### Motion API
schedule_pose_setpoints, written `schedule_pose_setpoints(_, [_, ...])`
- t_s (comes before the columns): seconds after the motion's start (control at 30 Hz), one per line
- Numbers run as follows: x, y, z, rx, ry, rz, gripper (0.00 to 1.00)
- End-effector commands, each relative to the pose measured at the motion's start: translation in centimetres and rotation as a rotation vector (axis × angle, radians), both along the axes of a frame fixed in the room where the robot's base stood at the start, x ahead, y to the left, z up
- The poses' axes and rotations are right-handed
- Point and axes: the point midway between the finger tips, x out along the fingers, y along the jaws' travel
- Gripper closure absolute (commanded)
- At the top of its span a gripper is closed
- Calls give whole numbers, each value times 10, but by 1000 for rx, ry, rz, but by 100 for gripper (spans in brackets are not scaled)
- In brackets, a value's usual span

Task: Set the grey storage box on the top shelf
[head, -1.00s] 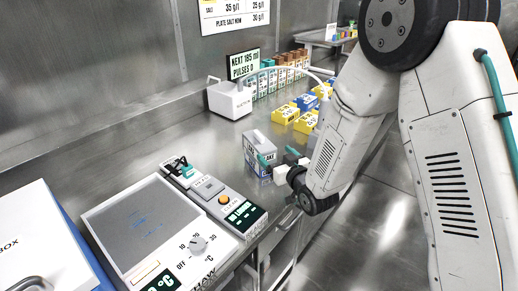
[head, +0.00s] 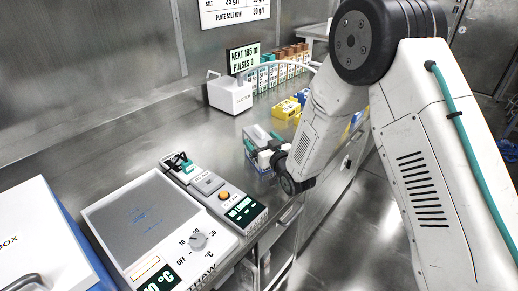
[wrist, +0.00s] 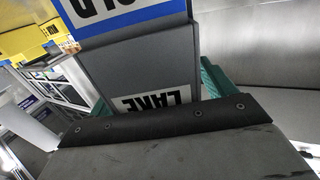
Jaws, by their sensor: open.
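The grey storage box (head: 256,134), with a white label, stands on the steel bench in the head view. In the wrist view the grey box (wrist: 140,65) fills the middle, and its label reads "LAKE" upside down. My gripper (head: 266,146) is at the box's near right side. Its teal fingers show on either side of the box in the wrist view, apart from each other, with the box between them. The jaws are open. My wrist hides part of the box in the head view. I cannot make out the top shelf in either view.
A thaw plate (head: 145,215) with a dial and a control strip (head: 215,190) occupy the near bench. Open floor lies right of the bench.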

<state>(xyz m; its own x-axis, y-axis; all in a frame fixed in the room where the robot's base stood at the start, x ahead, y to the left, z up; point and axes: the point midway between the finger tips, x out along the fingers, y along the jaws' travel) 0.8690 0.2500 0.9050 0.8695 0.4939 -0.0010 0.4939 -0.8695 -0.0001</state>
Motion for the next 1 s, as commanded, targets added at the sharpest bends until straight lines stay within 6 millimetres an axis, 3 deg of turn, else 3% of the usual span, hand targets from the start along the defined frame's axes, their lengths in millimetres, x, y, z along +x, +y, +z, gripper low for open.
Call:
schedule_pose_setpoints(0.07, [0,0,0,0,0,0,17])
schedule_pose_setpoints(0.27, [0,0,0,0,0,0,70])
schedule_pose_setpoints(0.37, [0,0,1,1,-2,0,79])
schedule_pose_setpoints(0.67, [0,0,6,2,-3,0,79])
schedule_pose_setpoints(0.97, [0,0,41,3,-7,0,79])
schedule_pose_setpoints(1.0, [-9,-7,38,0,-1,-1,79])
